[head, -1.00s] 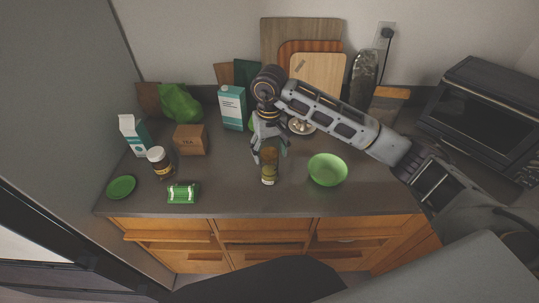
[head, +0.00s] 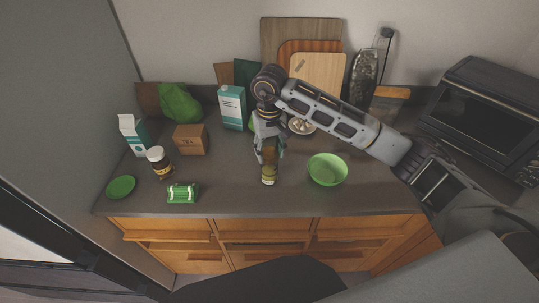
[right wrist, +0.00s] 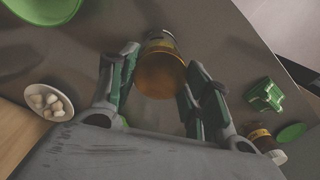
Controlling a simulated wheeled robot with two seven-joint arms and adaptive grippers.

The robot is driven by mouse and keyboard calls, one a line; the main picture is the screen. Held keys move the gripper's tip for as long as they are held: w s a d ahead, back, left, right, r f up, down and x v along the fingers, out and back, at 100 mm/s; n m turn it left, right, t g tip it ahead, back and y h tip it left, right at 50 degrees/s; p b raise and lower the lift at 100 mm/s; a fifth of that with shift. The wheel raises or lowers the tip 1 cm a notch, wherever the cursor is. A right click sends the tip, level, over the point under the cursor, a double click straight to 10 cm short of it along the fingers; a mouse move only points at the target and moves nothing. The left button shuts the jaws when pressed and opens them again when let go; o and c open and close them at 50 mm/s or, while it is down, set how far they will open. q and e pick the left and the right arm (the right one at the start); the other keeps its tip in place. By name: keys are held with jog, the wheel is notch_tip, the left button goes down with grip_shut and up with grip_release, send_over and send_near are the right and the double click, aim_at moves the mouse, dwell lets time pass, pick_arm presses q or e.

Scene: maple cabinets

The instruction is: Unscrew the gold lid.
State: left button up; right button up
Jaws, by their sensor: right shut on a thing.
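The jar (head: 269,176) stands upright on the grey counter, near its front middle. Its gold lid (right wrist: 160,75) faces the camera in the right wrist view, between the green-padded fingers. My right gripper (head: 268,154) reaches down from above and is shut on the gold lid; it also shows in the right wrist view (right wrist: 162,88). In the head view the gripper hides most of the lid. My left gripper is in neither view.
A green bowl (head: 327,170) stands right of the jar, a small dish (head: 301,126) behind it. Left are a green object (head: 182,193), a brown jar (head: 159,161), a tea box (head: 190,139), cartons (head: 232,108) and a green plate (head: 121,187). A black oven (head: 485,120) is far right.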

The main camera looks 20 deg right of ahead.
jog(key=shift+s+f+b, duration=0.15)
jog(key=shift+f+b, duration=0.05)
jog(key=shift+b, duration=0.15)
dwell(1.1)
jog(key=shift+n, duration=0.3)
jog(key=shift+n+b, duration=2.5)
jog(key=shift+b, duration=0.25)
jog(key=o, duration=1.1)
jog(key=shift+r, duration=0.1)
jog(key=shift+r, duration=0.1)
